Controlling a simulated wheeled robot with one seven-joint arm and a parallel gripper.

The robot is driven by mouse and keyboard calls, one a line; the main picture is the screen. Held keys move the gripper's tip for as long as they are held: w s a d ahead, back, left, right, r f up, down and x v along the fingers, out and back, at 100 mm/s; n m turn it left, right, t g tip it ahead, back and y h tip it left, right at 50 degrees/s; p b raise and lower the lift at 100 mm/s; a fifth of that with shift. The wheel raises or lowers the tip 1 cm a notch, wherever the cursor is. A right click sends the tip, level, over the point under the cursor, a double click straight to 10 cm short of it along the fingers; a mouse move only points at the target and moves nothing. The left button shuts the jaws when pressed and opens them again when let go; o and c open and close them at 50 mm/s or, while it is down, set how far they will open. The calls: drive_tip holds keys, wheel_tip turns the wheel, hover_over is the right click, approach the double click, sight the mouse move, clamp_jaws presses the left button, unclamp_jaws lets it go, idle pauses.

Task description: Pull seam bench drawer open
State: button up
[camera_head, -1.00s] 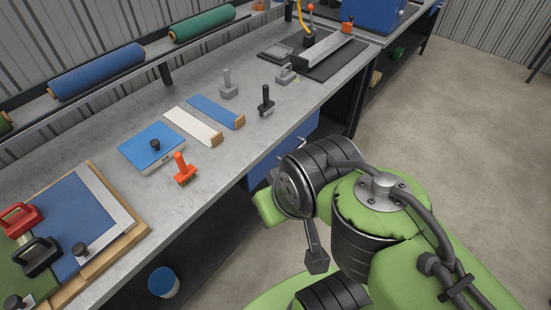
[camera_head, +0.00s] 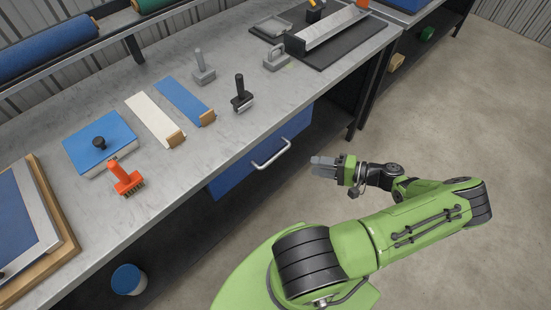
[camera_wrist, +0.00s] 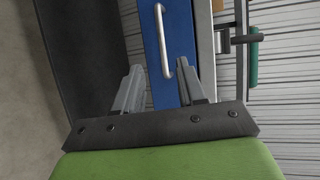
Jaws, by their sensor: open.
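The seam bench drawer (camera_head: 232,181) has a blue front under the grey bench top, and it looks shut. Its pale bar handle (camera_head: 271,155) stands out from the front. My gripper (camera_head: 318,163) is to the right of the handle in the head view, apart from it and pointing towards the bench. In the wrist view the drawer front (camera_wrist: 171,25) is ahead, with the handle (camera_wrist: 163,42) running along it beyond the fingers. My gripper (camera_wrist: 165,82) is open and empty there, its two grey fingers spread apart with the handle seen between and beyond their tips.
The bench top (camera_head: 226,128) holds an orange brush (camera_head: 125,178), a blue block (camera_head: 98,143), two strips, a black-handled roller (camera_head: 241,95) and a dark mat (camera_head: 340,40). A blue bucket (camera_head: 129,279) stands under the bench. The floor (camera_head: 470,120) to the right is clear.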

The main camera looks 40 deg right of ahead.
sight(277, 157)
drive_tip(key=shift+m+t+h, duration=0.3)
drive_tip(key=shift+t, duration=0.2)
drive_tip(key=x, duration=1.5)
drive_tip(key=shift+w+f+b, duration=0.1)
drive_tip(key=shift+f+b, duration=0.25)
drive_tip(key=shift+b, duration=0.05)
drive_tip(key=shift+c, duration=0.3)
clamp_jaws()
